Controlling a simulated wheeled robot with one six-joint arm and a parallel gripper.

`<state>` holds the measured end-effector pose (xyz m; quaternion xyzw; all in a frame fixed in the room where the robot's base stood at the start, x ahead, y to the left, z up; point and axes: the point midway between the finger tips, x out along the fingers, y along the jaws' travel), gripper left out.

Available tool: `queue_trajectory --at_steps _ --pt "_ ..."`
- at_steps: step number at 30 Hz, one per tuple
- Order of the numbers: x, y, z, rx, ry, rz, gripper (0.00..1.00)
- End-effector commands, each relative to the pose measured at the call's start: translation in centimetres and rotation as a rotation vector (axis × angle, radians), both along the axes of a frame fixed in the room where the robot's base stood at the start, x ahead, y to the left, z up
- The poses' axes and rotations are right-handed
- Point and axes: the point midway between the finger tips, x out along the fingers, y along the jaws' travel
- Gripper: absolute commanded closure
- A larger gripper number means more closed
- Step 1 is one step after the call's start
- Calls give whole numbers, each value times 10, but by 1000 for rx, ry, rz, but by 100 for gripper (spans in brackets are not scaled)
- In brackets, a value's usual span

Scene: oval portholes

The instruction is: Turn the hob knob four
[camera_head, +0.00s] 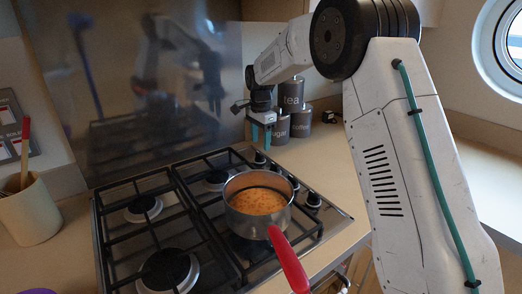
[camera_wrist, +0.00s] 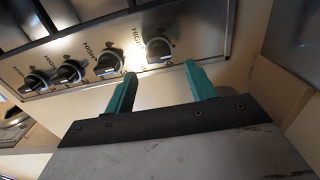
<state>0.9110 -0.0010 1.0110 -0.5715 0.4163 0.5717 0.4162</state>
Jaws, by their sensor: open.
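The hob (camera_head: 150,185) has a row of black knobs along its right edge. The far-end knob (camera_head: 260,160) is just below my gripper (camera_head: 261,142), whose teal fingers point down. In the wrist view the end knob (camera_wrist: 159,48) at the right of the row appears between and just beyond the fingertips of my gripper (camera_wrist: 160,68). The fingers are open, empty and apart from it. The other knobs (camera_wrist: 108,65) run off to the left, with "HIGH" markings.
A saucepan (camera_head: 257,200) of orange food stands on the hob near the knobs, its red handle (camera_head: 288,258) jutting toward the front. Grey canisters (camera_head: 293,93) stand behind my gripper. A utensil pot (camera_head: 28,212) is at left. The counter right of the knobs is clear.

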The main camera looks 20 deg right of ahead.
Motion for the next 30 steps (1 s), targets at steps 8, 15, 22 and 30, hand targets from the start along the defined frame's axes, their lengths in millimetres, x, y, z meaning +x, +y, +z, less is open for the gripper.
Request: queue_trajectory --at_steps 8,15,22,30 --pt "-1 0 -37 0 1 1 45" --pt "0 1 -43 0 -1 2 45" --pt "0 1 -43 0 -1 2 75" --pt "0 1 -43 0 -1 8 90"
